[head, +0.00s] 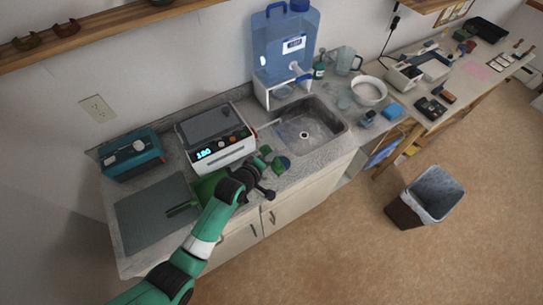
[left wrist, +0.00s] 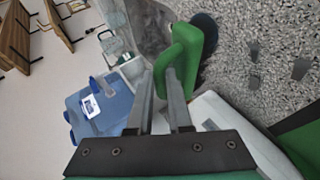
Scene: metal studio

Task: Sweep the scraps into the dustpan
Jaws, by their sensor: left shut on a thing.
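My left gripper (head: 264,166) is over the front of the counter, between the white appliance and the sink. It is shut on the green handle of a brush (head: 279,165). In the left wrist view the brush handle (left wrist: 186,45) sits between the fingertips, with a dark round part behind it. Several small grey scraps (left wrist: 254,50) lie apart on the speckled counter, right of the brush in that view. The green dustpan (head: 207,187) lies left of my gripper, partly hidden by my arm; a green edge shows at the lower right of the wrist view (left wrist: 304,145). My right gripper is not in view.
The sink (head: 309,128) and blue water jug (head: 284,45) are to the right. A grey mat (head: 152,222) covers the left counter end.

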